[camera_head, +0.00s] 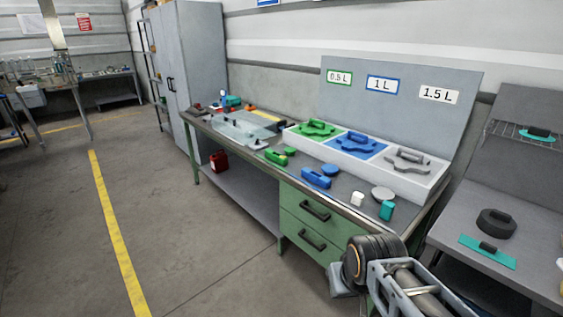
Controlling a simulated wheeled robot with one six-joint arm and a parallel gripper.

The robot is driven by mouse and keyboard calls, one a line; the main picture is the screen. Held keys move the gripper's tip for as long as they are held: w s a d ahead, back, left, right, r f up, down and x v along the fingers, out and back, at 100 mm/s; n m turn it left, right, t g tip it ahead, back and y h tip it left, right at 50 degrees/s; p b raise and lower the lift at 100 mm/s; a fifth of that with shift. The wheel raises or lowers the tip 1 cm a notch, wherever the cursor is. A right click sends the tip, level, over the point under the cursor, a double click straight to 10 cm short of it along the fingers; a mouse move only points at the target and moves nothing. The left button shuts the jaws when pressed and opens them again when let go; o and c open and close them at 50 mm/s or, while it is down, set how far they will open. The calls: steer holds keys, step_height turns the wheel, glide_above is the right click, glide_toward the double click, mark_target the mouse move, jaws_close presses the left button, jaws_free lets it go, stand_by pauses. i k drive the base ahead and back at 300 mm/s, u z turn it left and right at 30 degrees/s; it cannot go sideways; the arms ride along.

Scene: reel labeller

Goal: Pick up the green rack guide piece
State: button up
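A green piece with a raised handle-like shape (276,157) lies on the workbench in front of the tray, with a small green part (290,151) beside it. Another green handled piece (317,127) sits in the green left section of the three-part tray, below the 0.5 L label. I cannot tell which of these is the rack guide piece. Part of my arm shows at the lower right, in front of the bench. My gripper's fingers are not visible, and nothing of mine is near the green pieces.
The tray (428,185) also holds blue and grey handled pieces. A blue piece (316,178), a white block (357,199) and a teal block (387,211) stand along the front of the bench. Green drawers (316,220) are below. The floor (200,240) left of the bench is clear.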

mark_target(283, 160)
steer(key=u, duration=0.75)
steer(key=i, duration=1.5)
steer(key=u, duration=0.1)
